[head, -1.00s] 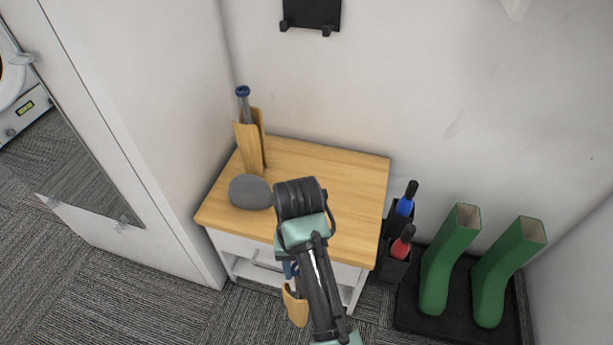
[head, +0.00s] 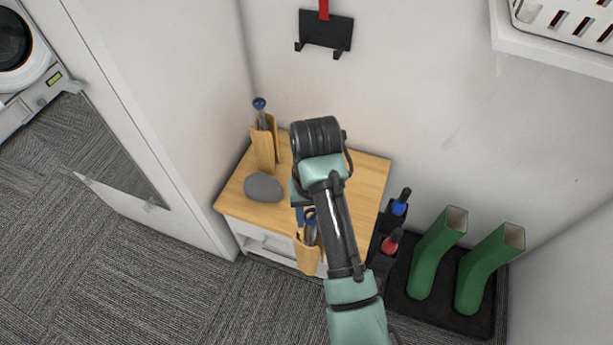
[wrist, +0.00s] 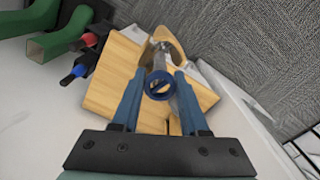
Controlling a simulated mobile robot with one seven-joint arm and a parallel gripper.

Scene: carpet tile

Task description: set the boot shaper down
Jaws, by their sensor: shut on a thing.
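My gripper (wrist: 160,100) is shut on a boot shaper (head: 307,255), a wooden form with a metal rod and a blue ring. In the head view it hangs at the front of the small cabinet (head: 345,175), partly hidden by my arm. In the wrist view the blue fingers stand on either side of the blue ring (wrist: 160,84), with the wood beyond it. A second, similar boot shaper (head: 264,145) stands upright at the back left of the wooden top.
A grey rounded object (head: 263,187) lies on the cabinet top's left side. Right of the cabinet are a black holder with blue (head: 399,207) and red (head: 391,242) items, and green boots (head: 437,252) on a black tray (head: 405,308). A tall white cabinet (head: 150,100) stands left.

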